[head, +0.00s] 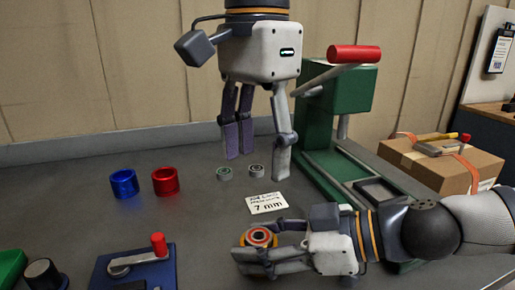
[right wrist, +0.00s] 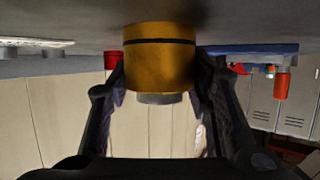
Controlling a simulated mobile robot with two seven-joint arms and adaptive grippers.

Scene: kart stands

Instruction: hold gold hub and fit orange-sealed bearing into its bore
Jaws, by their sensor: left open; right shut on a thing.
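My right gripper (head: 262,252) is shut on the gold hub (right wrist: 160,62), with a finger on either side of it. In the head view the hub is partly hidden by the fingers. The orange-sealed bearing (head: 260,236) shows as an orange ring with a dark centre at the hub's top. In the right wrist view, which looks upside down, a grey rim (right wrist: 162,98) sticks out of the hub's end, so the bearing appears only partly in the bore. My left gripper (head: 262,162) is open and empty, pointing down, above and behind the hub. Whether the hub touches the table is unclear.
Blue (head: 124,184) and red (head: 165,181) hubs stand left. A blue fixture (head: 130,272) is front left; a green press (head: 345,92) and cardboard box (head: 455,172) stand right.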

